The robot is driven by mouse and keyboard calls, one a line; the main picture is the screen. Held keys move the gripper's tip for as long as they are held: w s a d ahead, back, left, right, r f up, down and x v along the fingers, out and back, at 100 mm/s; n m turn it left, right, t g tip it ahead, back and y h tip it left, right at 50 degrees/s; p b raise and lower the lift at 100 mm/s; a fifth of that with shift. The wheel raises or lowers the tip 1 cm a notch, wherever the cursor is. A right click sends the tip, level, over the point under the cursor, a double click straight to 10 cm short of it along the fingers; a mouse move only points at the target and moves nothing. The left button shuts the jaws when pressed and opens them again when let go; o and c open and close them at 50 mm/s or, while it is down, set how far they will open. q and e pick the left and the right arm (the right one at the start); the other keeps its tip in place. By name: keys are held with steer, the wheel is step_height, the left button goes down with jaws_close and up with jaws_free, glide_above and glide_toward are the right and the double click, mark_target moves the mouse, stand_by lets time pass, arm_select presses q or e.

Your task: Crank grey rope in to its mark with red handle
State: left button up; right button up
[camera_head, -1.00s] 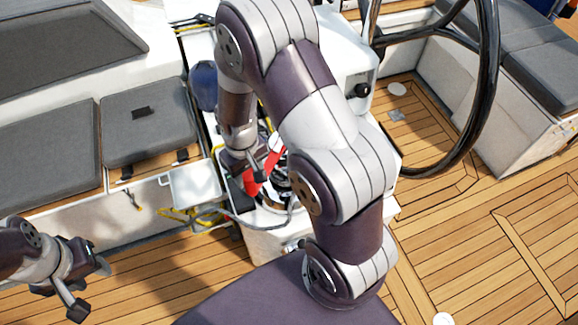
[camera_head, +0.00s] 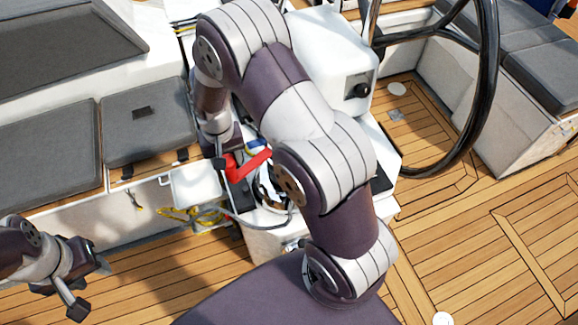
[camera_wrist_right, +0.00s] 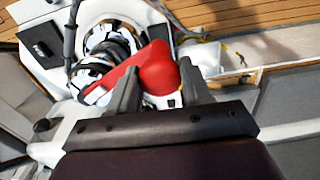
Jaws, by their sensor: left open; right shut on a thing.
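The red handle (camera_head: 250,163) sits on the winch (camera_head: 270,188) on the white console, largely behind my right arm in the head view. In the right wrist view the red handle (camera_wrist_right: 130,75) reaches from the winch drum (camera_wrist_right: 107,45) to its rounded grip end. My right gripper (camera_wrist_right: 157,88) is shut on that grip end, one finger on each side. A grey rope (camera_head: 222,207) runs from the winch area towards the left; its mark cannot be made out. My left gripper (camera_head: 92,283) is open and empty, low at the left, above the deck.
The black steering wheel (camera_head: 488,90) stands to the right of the console. Grey seat cushions (camera_head: 145,122) lie on the left bench. Yellow rope (camera_head: 180,213) hangs beside a white box. The wooden deck (camera_head: 490,255) at right is clear.

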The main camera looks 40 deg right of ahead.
steer(key=shift+w+a+m, duration=0.1)
steer(key=shift+w+m, duration=0.4)
steer(key=shift+w, duration=0.3)
steer(key=shift+w, duration=0.1)
steer(key=w+m, duration=0.2)
steer(key=w, duration=0.2)
steer(key=s+n, duration=0.1)
steer(key=s, duration=0.2)
steer(key=shift+s+n, duration=0.25)
steer(key=shift+n, duration=0.05)
steer(key=shift+s+n, duration=0.3)
steer(key=shift+s, duration=0.1)
steer(key=shift+p, duration=0.3)
steer(key=shift+s+d+n+p, duration=0.2)
steer(key=shift+s+n, duration=0.4)
steer(key=shift+s, duration=0.5)
steer(key=shift+s+d+n+p, duration=0.1)
steer(key=shift+s+d+n, duration=0.15)
steer(key=shift+s+n, duration=0.6)
